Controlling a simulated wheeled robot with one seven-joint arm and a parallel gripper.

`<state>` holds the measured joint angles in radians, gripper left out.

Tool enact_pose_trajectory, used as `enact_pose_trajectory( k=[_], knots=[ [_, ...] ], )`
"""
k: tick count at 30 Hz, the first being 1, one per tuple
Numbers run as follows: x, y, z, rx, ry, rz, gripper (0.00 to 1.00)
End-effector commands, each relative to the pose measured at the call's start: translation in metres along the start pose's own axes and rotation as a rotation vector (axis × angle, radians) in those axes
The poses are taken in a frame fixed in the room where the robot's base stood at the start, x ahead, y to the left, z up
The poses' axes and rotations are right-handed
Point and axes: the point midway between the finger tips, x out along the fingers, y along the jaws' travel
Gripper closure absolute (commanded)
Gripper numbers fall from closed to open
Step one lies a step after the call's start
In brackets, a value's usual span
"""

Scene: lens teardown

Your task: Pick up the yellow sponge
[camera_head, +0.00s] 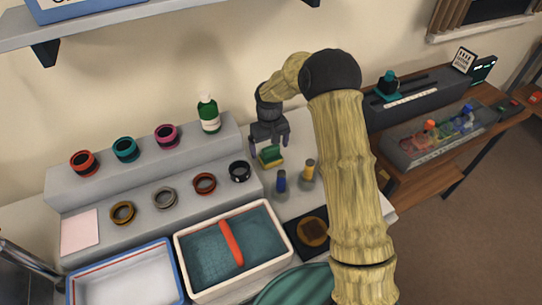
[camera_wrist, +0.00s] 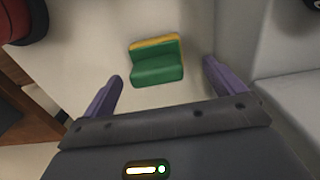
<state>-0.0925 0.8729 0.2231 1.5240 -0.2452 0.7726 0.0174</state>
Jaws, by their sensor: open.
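The sponge (camera_head: 270,156) is a small yellow block with green on it, on the light tabletop to the right of the grey stepped stand. In the wrist view the sponge (camera_wrist: 156,62) shows mostly green, with a yellow strip along its far edge. My gripper (camera_head: 269,142) is open just above and behind the sponge in the head view. In the wrist view its two purple fingers (camera_wrist: 160,85) are spread wide, with the sponge between and slightly beyond their tips. Nothing is held. I cannot tell the exact height gap.
The stepped stand (camera_head: 138,205) with several coloured rings and a green bottle (camera_head: 208,113) is close on the left. A blue-capped bottle (camera_head: 281,182) and a yellow-topped bottle (camera_head: 308,171) stand just in front of the sponge. A teal-lined tray (camera_head: 187,270) lies nearer.

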Motion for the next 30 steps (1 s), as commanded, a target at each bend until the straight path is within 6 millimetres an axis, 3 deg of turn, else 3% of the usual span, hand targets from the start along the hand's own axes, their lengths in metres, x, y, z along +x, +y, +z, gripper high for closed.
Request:
enact_pose_trajectory(
  k=[10, 21, 30],
  knots=[
    [0.003, 0.001, 0.000, 0.001, -0.001, 0.000, 0.05],
    [0.048, 0.004, 0.001, 0.001, -0.002, 0.000, 0.05],
    [0.053, 0.005, 0.001, 0.001, 0.001, 0.000, 0.05]
  ],
)
